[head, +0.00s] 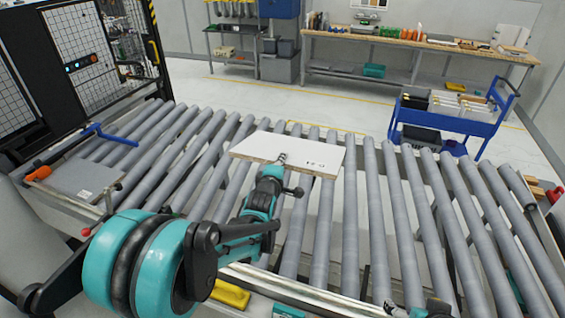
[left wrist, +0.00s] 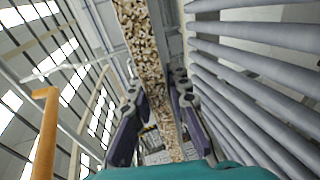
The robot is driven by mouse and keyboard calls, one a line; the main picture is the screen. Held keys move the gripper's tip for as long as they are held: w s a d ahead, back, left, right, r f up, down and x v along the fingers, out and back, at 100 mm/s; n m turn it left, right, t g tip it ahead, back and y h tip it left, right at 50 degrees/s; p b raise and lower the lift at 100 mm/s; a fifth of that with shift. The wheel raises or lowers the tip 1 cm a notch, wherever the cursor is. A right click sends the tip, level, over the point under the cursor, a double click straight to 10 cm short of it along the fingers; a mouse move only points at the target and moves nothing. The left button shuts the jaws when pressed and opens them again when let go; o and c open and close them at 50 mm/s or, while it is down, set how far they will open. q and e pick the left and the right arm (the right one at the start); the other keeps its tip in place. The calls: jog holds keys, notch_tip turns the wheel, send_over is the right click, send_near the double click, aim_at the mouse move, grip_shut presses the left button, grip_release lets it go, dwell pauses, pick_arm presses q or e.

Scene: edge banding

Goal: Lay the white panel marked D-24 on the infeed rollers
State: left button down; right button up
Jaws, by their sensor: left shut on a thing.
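A white panel (head: 290,150) with a dark printed mark, upside down in the head view and hard to read, is over the middle of the roller bed. My left gripper (head: 283,158) is shut on its near edge. The left wrist view shows the panel's speckled chipboard edge (left wrist: 143,60) between the two dark fingers (left wrist: 165,125). The panel looks nearly flat; I cannot tell whether it touches the grey infeed rollers (head: 350,220). Part of what looks like my right gripper (head: 425,308) shows at the bottom edge, mostly cut off.
A dark machine with mesh doors (head: 80,55) stands at the left. A grey plate (head: 85,180) and a blue-handled lever (head: 108,135) are at the rollers' left end. A blue cart (head: 450,115) stands behind at the right. Rollers right of the panel are clear.

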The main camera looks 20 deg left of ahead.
pick_arm(q)
notch_tip(320, 180, down, 17)
jog(key=b, duration=1.5)
jog(key=shift+b, duration=0.35)
pick_arm(e)
notch_tip(320, 180, down, 17)
jog(key=shift+f, duration=0.15)
pick_arm(q)
jog(key=shift+f, duration=0.15)
notch_tip(320, 180, down, 13)
jog(key=b, duration=1)
pick_arm(e)
notch_tip(320, 180, down, 10)
jog(key=shift+f, duration=0.1)
pick_arm(q)
jog(key=c, duration=1.4)
grip_release()
jog(key=shift+o, duration=0.2)
jog(key=o, duration=1)
jog(key=shift+o, duration=0.2)
jog(key=shift+s, duration=0.1)
pick_arm(e)
jog(key=shift+s, duration=0.1)
